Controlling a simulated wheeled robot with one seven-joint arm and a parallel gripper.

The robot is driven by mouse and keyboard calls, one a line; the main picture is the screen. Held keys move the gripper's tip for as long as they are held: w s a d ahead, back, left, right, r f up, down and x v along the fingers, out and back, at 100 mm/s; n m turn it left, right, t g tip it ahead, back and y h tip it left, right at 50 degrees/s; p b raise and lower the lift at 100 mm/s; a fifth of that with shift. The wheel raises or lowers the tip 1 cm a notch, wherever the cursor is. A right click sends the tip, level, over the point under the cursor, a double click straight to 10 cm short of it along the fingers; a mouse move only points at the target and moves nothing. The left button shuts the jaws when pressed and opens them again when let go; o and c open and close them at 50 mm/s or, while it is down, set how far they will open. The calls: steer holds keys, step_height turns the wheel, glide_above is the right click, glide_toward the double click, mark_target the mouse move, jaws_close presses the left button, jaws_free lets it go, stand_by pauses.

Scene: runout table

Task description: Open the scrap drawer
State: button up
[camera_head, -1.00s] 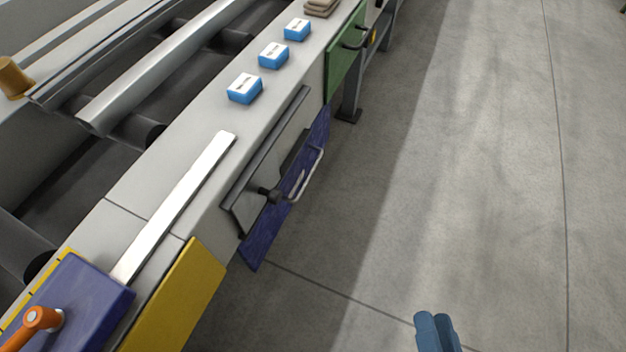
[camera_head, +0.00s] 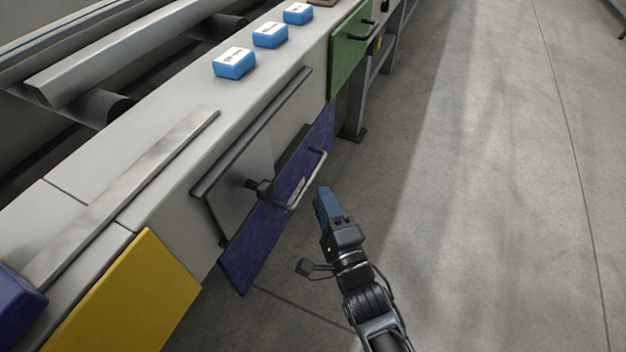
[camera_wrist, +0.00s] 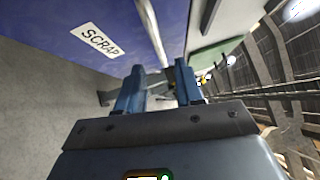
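The scrap drawer has a dark blue front (camera_head: 262,240) on the near side of the table, low under the grey edge. It appears closed. Its pale bar handle (camera_head: 318,170) stands out from the front. In the wrist view the blue front (camera_wrist: 60,18) carries a white SCRAP label (camera_wrist: 95,39), and the handle bar (camera_wrist: 153,32) runs down towards the gap between my fingers. My gripper (camera_head: 321,192) has blue fingers and is just right of the handle. In the wrist view its fingers (camera_wrist: 155,75) are apart with nothing seen held. I cannot tell whether they touch the handle.
A dark rail (camera_head: 255,130) and black knob (camera_head: 262,188) sit on a grey panel left of the handle. A green front (camera_head: 350,52) is beyond, a yellow panel (camera_head: 125,295) nearer. Blue boxes (camera_head: 234,64) stand on top. The floor (camera_head: 480,180) to the right is clear.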

mark_target(312, 174)
steer(key=b+x, duration=0.2)
steer(key=x, duration=0.5)
steer(key=shift+w, duration=0.15)
steer(key=shift+c, duration=0.3)
jaws_close()
